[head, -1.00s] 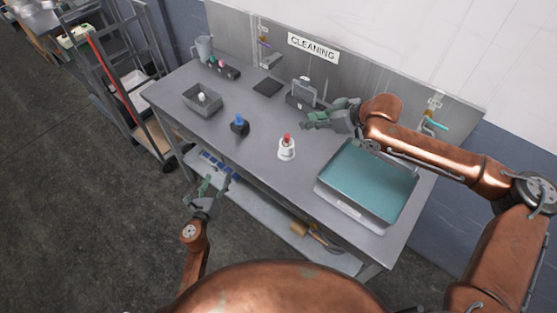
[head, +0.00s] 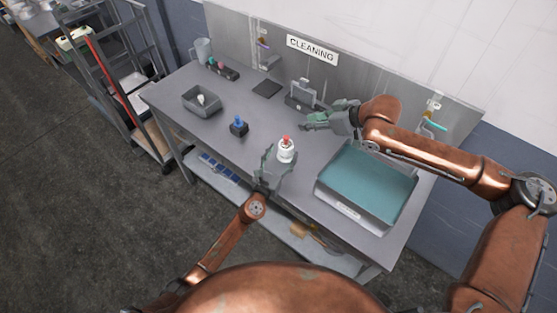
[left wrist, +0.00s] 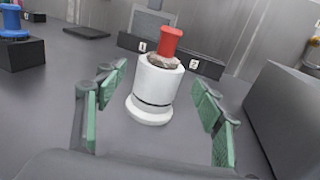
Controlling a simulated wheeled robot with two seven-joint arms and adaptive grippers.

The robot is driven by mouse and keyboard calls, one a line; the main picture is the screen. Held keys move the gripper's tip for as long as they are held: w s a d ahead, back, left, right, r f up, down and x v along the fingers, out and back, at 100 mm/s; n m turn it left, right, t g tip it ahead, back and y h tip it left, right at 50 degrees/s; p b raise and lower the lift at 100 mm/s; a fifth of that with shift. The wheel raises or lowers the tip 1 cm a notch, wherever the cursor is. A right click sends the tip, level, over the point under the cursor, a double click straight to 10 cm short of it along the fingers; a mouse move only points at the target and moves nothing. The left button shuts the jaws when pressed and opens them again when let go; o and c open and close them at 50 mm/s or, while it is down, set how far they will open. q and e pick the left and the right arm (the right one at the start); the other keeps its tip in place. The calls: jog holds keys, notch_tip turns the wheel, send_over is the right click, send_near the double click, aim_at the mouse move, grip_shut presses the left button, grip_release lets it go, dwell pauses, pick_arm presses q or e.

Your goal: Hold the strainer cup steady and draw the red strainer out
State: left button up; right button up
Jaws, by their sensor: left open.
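The white strainer cup (head: 286,153) stands upright on the grey table. The red strainer (head: 286,140) sits in its top with the red part sticking up. In the left wrist view the white cup (left wrist: 157,86) with the red strainer (left wrist: 171,40) is between the two green finger pads, with a gap on each side. My left gripper (head: 275,158) is open around the near side of the cup, not visibly touching it. My right gripper (head: 308,122) is above the table behind and right of the cup; whether its fingers are open is unclear.
A teal-lined tray (head: 324,192) stands right of the cup. A black block with a blue piece (head: 239,126) is to the left, a grey bin (head: 190,107) farther left. A grey stand with numbered base (head: 301,101) is at the back. Table between cup and blue piece is clear.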

aim_at(283, 152)
pick_arm(q)
jog(key=shift+x, duration=1.9)
jog(key=shift+a, duration=0.1)
jog(key=shift+c, duration=0.3)
